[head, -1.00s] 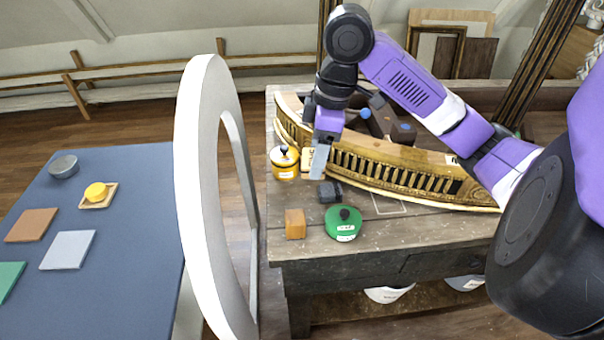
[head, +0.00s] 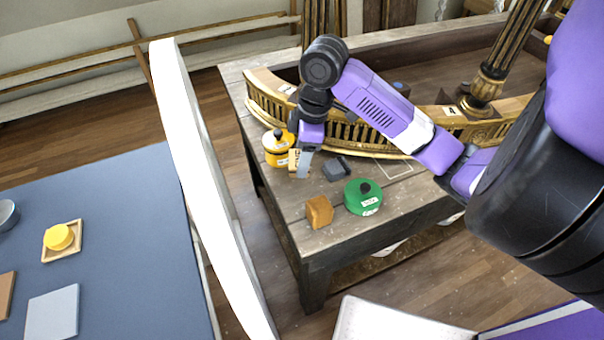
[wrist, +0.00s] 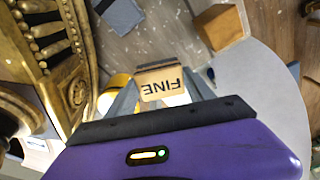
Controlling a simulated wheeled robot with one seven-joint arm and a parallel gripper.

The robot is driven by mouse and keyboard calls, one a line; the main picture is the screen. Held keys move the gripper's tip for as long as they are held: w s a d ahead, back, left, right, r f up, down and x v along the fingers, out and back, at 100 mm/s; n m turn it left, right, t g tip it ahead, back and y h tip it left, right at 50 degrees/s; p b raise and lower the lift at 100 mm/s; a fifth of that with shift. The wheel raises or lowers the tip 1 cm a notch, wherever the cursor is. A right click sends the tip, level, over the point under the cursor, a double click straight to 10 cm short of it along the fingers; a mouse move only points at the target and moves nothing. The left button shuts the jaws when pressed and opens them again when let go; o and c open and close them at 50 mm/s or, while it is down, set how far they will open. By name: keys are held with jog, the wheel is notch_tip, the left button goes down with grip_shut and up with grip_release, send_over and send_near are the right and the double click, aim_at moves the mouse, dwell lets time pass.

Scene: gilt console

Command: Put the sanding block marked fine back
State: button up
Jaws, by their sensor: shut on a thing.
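The sanding block marked FINE (wrist: 160,82) is tan with dark letters and sits between my fingertips in the wrist view. In the head view the block (head: 293,160) shows as a small tan label-like face beside the yellow pot. My gripper (head: 303,163) is shut on it, pointing down over the bench's left part. The gripper (wrist: 160,90) shows its two grey fingers on either side of the block. I cannot tell whether the block touches the bench top. A pale rectangular outline (head: 394,169) is marked on the bench, with nothing in it.
A yellow lidded pot (head: 277,149) stands close to the gripper. A dark grey block (head: 336,168), a brown block (head: 319,212) and a green lidded pot (head: 362,197) stand nearby. A curved gilt piece (head: 265,98) lies behind. A white upright panel (head: 200,170) separates the blue table (head: 110,215).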

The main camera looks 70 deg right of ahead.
jog(key=shift+f, duration=3.45)
jog(key=shift+f, duration=0.1)
jog(key=shift+f, duration=0.15)
jog(key=o, duration=1.4)
jog(key=shift+o, duration=0.2)
notch_tip(320, 180, up, 12)
jog(key=s, duration=0.1)
jog(key=shift+s+d+r, duration=0.2)
jog(key=shift+s+d, duration=0.1)
jog(key=shift+s, duration=0.05)
